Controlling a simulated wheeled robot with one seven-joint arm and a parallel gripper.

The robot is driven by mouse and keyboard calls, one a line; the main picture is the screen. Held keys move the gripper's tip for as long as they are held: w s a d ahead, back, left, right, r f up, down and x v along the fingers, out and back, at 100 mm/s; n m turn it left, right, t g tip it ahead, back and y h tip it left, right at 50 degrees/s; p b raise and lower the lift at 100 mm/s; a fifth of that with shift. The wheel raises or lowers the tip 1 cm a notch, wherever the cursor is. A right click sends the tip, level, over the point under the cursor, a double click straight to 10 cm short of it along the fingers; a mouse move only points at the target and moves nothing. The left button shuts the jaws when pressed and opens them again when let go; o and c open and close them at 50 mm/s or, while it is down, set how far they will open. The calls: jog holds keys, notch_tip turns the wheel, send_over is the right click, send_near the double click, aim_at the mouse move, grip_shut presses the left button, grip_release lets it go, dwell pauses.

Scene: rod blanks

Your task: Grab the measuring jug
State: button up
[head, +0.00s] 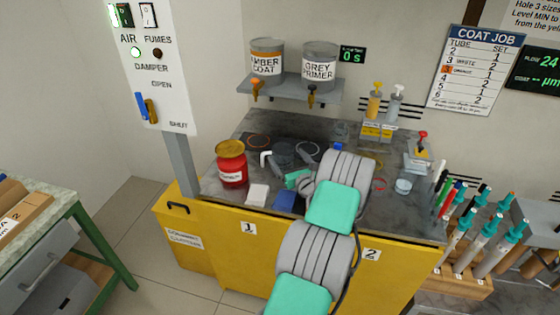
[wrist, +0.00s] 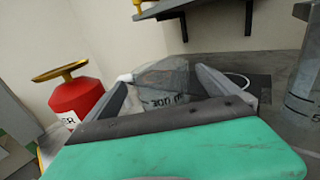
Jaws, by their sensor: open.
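The measuring jug (wrist: 165,82) is a grey, see-through vessel with dark markings. In the wrist view it shows straight ahead, in the gap between my fingers. In the head view the jug (head: 284,150) stands on the grey bench top, just beyond my gripper (head: 279,164). My gripper (wrist: 163,80) is open, with one finger on each side of the jug in the wrist view. I cannot tell whether the fingers touch it. The jug's lower part is hidden by my gripper.
A red can (head: 231,165) stands left of the jug; it also shows in the wrist view (wrist: 78,98). A shelf (head: 290,88) with two coating tins hangs above. A grey marked vessel (wrist: 303,95) is at the right. A white block (head: 257,194) lies near the front edge.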

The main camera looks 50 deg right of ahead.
aim_at(279, 146)
jog(key=x, duration=0.3)
jog(key=shift+w+a, duration=0.1)
jog(key=shift+w, duration=0.05)
jog(key=c, duration=1.4)
